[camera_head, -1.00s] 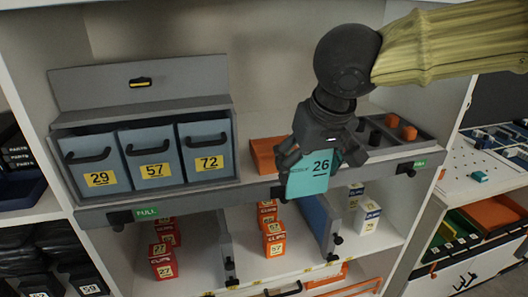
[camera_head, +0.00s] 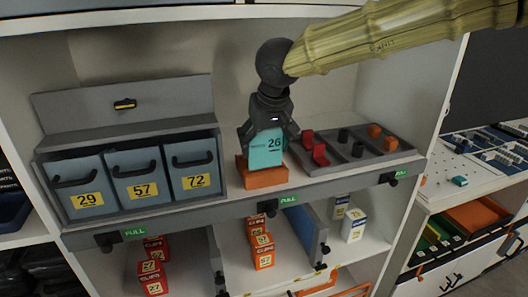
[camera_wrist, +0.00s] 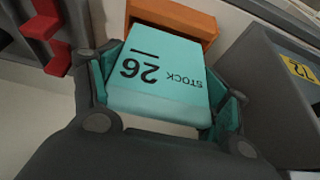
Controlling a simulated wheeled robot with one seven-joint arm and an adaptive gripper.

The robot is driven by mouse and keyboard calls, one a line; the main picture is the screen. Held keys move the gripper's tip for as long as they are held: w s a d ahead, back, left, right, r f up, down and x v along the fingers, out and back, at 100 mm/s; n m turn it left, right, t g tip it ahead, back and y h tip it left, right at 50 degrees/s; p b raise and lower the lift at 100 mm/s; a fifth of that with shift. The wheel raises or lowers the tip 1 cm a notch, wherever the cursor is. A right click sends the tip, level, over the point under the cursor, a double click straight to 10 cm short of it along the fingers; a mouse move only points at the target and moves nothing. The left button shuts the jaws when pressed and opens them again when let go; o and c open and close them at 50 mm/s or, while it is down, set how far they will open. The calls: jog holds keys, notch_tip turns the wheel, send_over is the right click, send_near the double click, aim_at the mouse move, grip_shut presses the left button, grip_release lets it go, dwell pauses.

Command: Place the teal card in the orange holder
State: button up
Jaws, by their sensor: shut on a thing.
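The teal card (camera_head: 266,150), marked 26, stands upright between the fingers of my gripper (camera_head: 268,135). My gripper is shut on the card from above. The orange holder (camera_head: 264,179) sits on the shelf directly below the card. In the head view the card's lower edge meets the top of the holder; I cannot tell how deep it sits. In the wrist view the card (camera_wrist: 165,75) reads upside down, with the orange holder (camera_wrist: 172,22) just past its far edge.
Blue-grey bins (camera_head: 135,178) numbered 29, 57 and 72 stand to the left. A grey tray (camera_head: 358,151) with red, black and orange pieces lies close on the right. Small orange and white boxes stand on the shelf below.

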aim_at(263, 154)
jog(key=shift+w+a+f, duration=0.1)
jog(key=shift+w+f, duration=0.15)
jog(key=shift+f, duration=1.5)
jog(key=shift+f+p, duration=0.1)
jog(key=shift+p, duration=0.25)
jog(key=o, duration=1)
jog(key=v, duration=1.2)
jog(key=shift+b, duration=0.45)
